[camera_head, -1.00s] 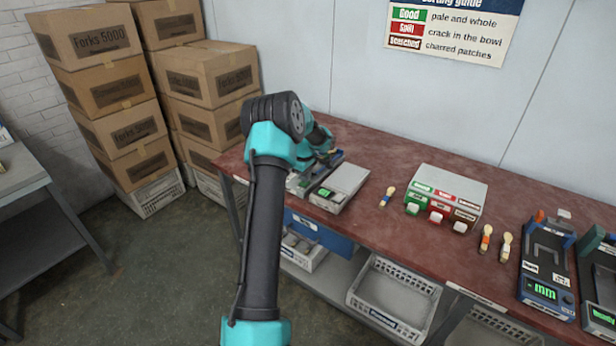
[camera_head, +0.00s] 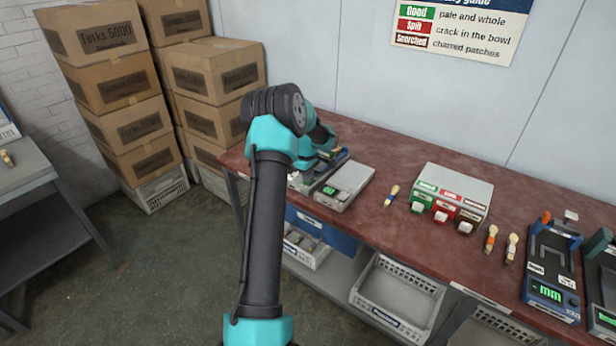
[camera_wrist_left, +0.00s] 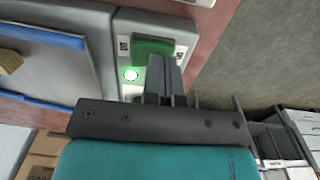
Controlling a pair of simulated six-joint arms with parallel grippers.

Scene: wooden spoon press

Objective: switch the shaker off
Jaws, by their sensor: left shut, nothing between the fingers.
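The shaker (camera_wrist_left: 107,60) shows in the left wrist view as a grey unit with a tray edged by blue rails (camera_wrist_left: 42,36). Its end panel carries a green switch (camera_wrist_left: 153,47) and a lit green lamp (camera_wrist_left: 130,74). A wooden piece (camera_wrist_left: 9,61) lies on the tray at the left edge. My left gripper (camera_wrist_left: 166,70) is shut and empty, its fingertips over the panel beside the lamp and switch; I cannot tell whether they touch. In the head view the shaker (camera_head: 335,157) is mostly hidden behind my left arm. My right gripper is not in view.
Right of the shaker is a grey unit with a green display (camera_head: 345,185). Stacked cartons (camera_head: 125,90) stand behind left.

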